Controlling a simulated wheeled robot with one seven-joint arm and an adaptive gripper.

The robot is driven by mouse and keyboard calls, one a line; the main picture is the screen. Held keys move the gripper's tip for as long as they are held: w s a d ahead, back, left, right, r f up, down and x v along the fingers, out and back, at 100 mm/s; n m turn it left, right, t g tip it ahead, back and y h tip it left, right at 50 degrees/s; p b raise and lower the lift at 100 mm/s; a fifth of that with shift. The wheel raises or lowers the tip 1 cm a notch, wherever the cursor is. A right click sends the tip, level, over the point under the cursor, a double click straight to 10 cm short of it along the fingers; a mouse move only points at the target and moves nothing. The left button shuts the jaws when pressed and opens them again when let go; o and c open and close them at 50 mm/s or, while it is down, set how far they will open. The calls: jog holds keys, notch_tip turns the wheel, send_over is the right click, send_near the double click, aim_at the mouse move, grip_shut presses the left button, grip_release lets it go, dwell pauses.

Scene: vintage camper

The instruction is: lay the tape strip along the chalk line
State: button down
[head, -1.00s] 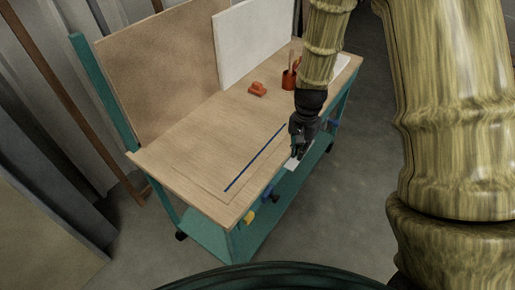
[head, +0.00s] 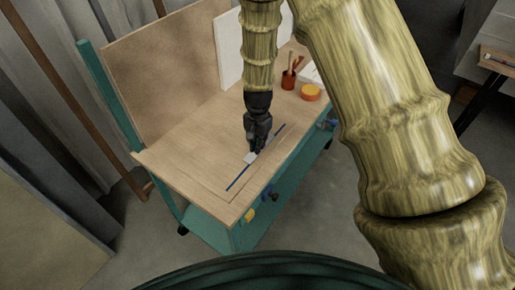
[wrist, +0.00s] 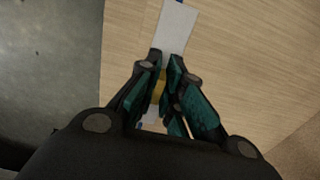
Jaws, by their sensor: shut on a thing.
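The chalk line (head: 239,178) is a thin dark blue line running diagonally along the wooden bench top. My gripper (head: 253,150) is over the middle of that line and hides part of it. It is shut on the tape strip (head: 249,158), a short pale piece. In the wrist view the strip (wrist: 177,27) sticks out beyond the fingertips (wrist: 168,62), over the wood. A bit of the blue line (wrist: 180,2) shows just past the strip's far end. I cannot tell whether the strip touches the bench. A yellow patch (wrist: 158,88) shows between the fingers.
A red cup with tools (head: 288,81) and an orange and yellow round thing (head: 310,92) stand at the bench's far right. A brown board (head: 160,75) and a white panel (head: 229,50) rise behind. The bench top (head: 185,150) left of the line is clear.

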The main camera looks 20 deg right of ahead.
jog(key=shift+f+p, duration=0.6)
jog(key=shift+f, duration=0.95)
jog(key=shift+f, duration=0.15)
jog(key=c, duration=1.6)
grip_release()
jog(key=shift+o, duration=0.2)
jog(key=shift+r+b, duration=1.8)
jog(key=shift+r, duration=4.4)
